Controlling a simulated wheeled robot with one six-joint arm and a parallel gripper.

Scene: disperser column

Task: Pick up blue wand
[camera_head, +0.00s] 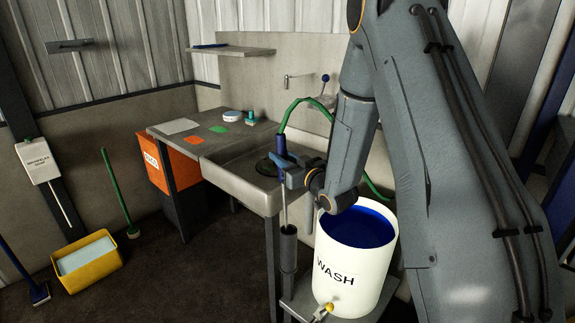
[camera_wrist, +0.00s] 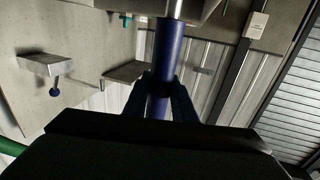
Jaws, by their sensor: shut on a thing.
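The blue wand (camera_head: 281,146) stands nearly upright at the sink's front right corner. A green hose (camera_head: 292,106) arches up from its top. Its thin metal shaft (camera_head: 285,208) runs down to the mouth of a dark upright tube (camera_head: 288,258); the shaft's lower end is hidden. My gripper (camera_head: 288,172) is shut on the blue handle from the right. In the wrist view the handle (camera_wrist: 165,55) lies between the two fingers of my gripper (camera_wrist: 160,88), with the metal shaft (camera_wrist: 176,9) at the top edge.
A white WASH bucket (camera_head: 340,277) with blue inside stands just right of the tube, below my arm. The sink (camera_head: 225,180) is behind the wand. A yellow tub (camera_head: 75,282) and a green-handled brush (camera_head: 117,195) are at left. The floor between is clear.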

